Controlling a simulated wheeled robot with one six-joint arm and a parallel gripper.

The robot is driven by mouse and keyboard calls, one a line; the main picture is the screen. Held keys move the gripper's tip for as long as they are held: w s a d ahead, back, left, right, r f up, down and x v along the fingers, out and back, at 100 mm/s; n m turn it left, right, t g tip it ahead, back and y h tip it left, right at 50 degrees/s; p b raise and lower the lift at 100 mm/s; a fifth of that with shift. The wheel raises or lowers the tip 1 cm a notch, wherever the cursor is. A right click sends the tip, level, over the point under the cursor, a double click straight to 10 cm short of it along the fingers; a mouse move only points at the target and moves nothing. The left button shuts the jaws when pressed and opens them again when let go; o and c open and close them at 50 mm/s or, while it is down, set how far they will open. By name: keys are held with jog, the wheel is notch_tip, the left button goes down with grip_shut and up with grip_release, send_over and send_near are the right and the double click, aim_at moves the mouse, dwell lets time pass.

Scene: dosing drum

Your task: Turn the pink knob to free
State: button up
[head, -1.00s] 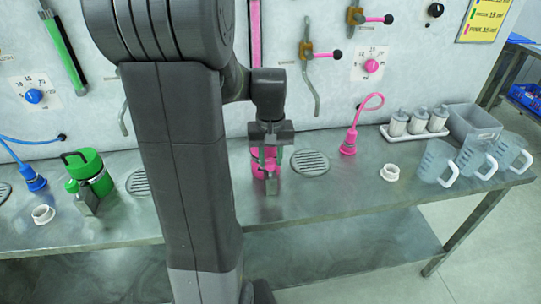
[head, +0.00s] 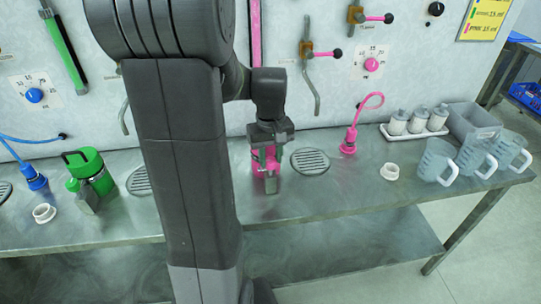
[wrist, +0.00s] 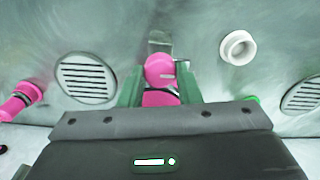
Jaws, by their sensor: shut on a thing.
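The pink knob (head: 371,64) sits on a white numbered dial plate at the right of the wall panel, well away from my gripper. Its setting is too small to read. My gripper (head: 266,152) is down at the bench, shut on a pink container (head: 259,170) that is partly hidden behind the fingers. In the wrist view my gripper (wrist: 161,88) has one finger on each side of the pink container (wrist: 160,98). A rounded pink part with a pale mark stands out beyond the fingers. The knob is not in the wrist view.
A drain grate (head: 310,161) lies right of the gripper. A pink hose nozzle (head: 349,143), a white ring (head: 389,172) and clear jugs (head: 436,160) stand farther right. A pink-handled lever (head: 324,54) projects from the panel. A green container (head: 90,172) stands left.

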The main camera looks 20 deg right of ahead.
aim_at(270, 160)
jog(key=o, duration=1)
jog(key=shift+c, duration=0.2)
notch_tip(270, 160, up, 14)
jog(key=shift+f, duration=0.15)
notch_tip(270, 160, down, 14)
jog(key=shift+r, duration=0.15)
jog(key=shift+r, duration=0.1)
dwell(0.4)
